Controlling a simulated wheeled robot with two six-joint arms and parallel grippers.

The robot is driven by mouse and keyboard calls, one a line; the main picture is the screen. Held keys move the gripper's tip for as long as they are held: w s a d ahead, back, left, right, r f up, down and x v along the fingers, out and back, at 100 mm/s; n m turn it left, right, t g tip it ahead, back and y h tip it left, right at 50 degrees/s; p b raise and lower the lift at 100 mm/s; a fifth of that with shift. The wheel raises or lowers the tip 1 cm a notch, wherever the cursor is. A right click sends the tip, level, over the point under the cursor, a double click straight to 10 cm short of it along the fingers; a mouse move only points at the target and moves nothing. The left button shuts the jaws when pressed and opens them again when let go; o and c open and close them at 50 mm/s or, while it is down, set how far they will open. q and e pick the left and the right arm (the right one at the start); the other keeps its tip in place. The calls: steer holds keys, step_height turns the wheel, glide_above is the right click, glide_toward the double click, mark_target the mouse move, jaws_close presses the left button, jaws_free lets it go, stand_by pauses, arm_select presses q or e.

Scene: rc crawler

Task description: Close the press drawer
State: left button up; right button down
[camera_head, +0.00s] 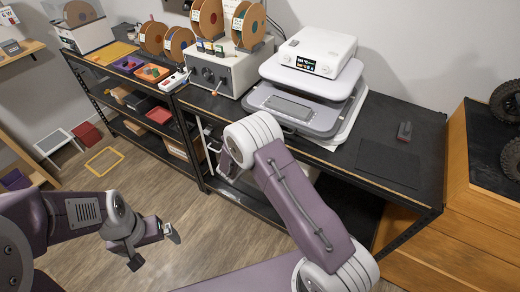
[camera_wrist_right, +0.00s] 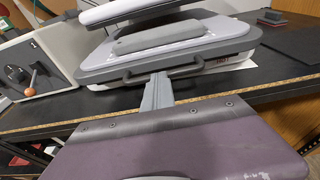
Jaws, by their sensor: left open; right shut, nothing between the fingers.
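The white heat press (camera_head: 318,50) stands on the black workbench. Its grey drawer (camera_head: 278,117) sticks out at the front, with a grey plate (camera_head: 288,106) on top. The right wrist view shows the drawer's front edge and grey bar handle (camera_wrist_right: 192,68). My right gripper (camera_wrist_right: 158,80) is shut and empty, its tip at the handle; I cannot tell whether it touches. In the head view my right arm partly covers the bench edge and the fingertips are not clear. My left gripper (camera_head: 153,247) is open and empty, low over the floor.
A dark mat (camera_head: 388,163) and small block (camera_head: 405,131) lie to the right. A wooden cabinet (camera_head: 470,190) flanks the bench.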

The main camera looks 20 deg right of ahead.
mark_target(280, 119)
steer(key=b+x, duration=0.1)
steer(key=x, duration=0.2)
steer(key=r+b+x, duration=0.1)
steer(key=x, duration=0.3)
steer(key=shift+r, duration=0.45)
steer(key=shift+w+r, duration=0.1)
